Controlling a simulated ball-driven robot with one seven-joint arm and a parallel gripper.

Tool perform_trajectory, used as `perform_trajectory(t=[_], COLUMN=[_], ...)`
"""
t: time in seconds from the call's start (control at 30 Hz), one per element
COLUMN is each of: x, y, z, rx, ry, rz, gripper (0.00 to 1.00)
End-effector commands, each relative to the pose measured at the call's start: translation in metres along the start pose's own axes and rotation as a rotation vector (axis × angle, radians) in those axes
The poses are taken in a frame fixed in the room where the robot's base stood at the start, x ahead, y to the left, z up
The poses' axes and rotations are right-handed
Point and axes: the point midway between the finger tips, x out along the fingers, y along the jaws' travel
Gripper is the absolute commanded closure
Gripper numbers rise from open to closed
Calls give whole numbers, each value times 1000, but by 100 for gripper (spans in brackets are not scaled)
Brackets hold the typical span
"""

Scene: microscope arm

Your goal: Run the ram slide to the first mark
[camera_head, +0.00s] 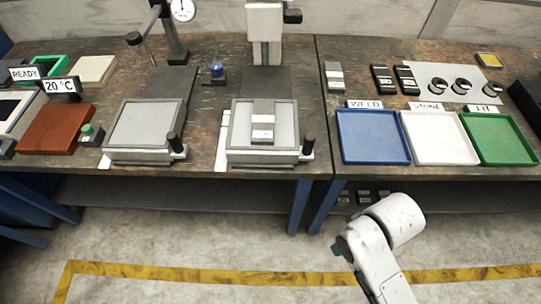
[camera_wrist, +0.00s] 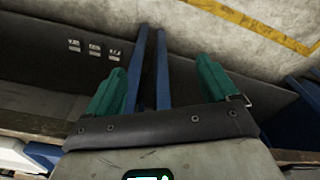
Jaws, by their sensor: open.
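I cannot tell for sure which part is the ram slide, and I can make out no mark. A pale upright column (camera_head: 264,22) with a dark part at its side stands at the back of the right-hand station. In front of it is a grey plate (camera_head: 284,118) with a black-knobbed handle (camera_head: 308,145) and a labelled block (camera_head: 263,126) on it. My gripper is low in front of the bench, well apart from these; in the head view mostly my white arm shows. In the wrist view my gripper (camera_wrist: 160,66) has its green fingers spread, with nothing between them.
A similar plate (camera_head: 145,130) with a handle and a dial gauge (camera_head: 183,9) stand to the left. Blue (camera_head: 373,137), white (camera_head: 440,138) and green (camera_head: 500,140) trays lie on the right bench. Blue bench legs (camera_head: 300,205) stand near my arm. The floor in front is clear.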

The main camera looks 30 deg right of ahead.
Motion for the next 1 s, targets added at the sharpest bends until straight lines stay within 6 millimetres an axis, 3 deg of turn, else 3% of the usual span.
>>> perform_trajectory(t=[0.13,0.27,0.33,0.53,0.67,0.8,1.0], x=[6,16,19,5,-15,-40,-70], y=[5,20,28,30,13,-18,-65], z=[-6,-25,-41,-96,-131,-162,-189], rx=[-69,-285,-450,-936,-1199,-1417,-1597], ry=[-9,-50,-92,-279,-435,-617,-854], rz=[53,218,344,719,943,1161,1397], gripper=[28,41,47,47,47,47,47])
